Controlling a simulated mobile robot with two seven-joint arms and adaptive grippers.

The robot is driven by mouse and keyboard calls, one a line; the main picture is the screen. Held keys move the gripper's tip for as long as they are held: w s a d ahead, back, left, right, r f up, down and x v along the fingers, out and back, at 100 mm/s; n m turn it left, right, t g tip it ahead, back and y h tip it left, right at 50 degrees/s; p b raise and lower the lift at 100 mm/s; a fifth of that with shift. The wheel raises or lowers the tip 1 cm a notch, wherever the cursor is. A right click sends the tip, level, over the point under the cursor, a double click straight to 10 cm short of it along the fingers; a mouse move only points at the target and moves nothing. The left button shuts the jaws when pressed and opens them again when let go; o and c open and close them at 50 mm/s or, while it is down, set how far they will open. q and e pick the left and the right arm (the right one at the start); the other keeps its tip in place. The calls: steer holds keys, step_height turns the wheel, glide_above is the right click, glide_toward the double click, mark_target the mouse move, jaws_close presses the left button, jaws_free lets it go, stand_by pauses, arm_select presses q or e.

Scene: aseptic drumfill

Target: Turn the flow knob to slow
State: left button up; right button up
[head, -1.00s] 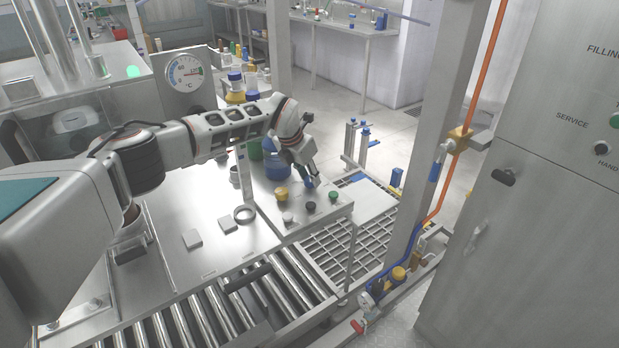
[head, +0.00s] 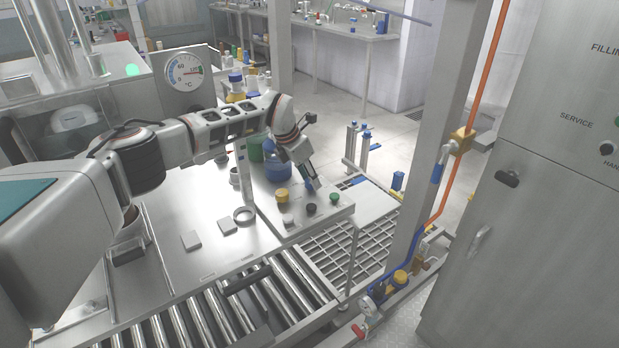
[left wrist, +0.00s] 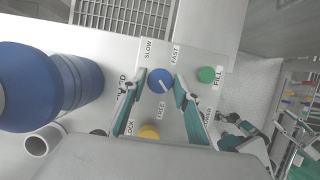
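The blue flow knob (left wrist: 159,80) with a white pointer line shows in the left wrist view, below and between the labels SLOW (left wrist: 148,49) and FAST (left wrist: 175,54). The line slants; I cannot tell which end points. My left gripper (left wrist: 159,76) has its teal-padded fingers apart, one on each side of the knob. A narrow gap seems to show at the knob; contact is not clear. In the head view the left gripper (head: 311,186) reaches down to the control panel and mostly hides the knob. My right gripper (left wrist: 236,136) shows small at lower right, its fingers seemingly apart.
A green button (left wrist: 206,74), a yellow knob (left wrist: 149,132) and a black knob (head: 311,208) sit near the blue knob. A large blue container (head: 277,165) stands close behind the panel. A metal ring (head: 244,214) lies on the steel table.

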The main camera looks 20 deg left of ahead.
mark_target(301, 193)
arm_select(q)
steer(key=shift+o, duration=0.4)
steer(key=shift+r, duration=0.15)
steer(key=v, duration=0.7)
steer(key=shift+s, duration=0.15)
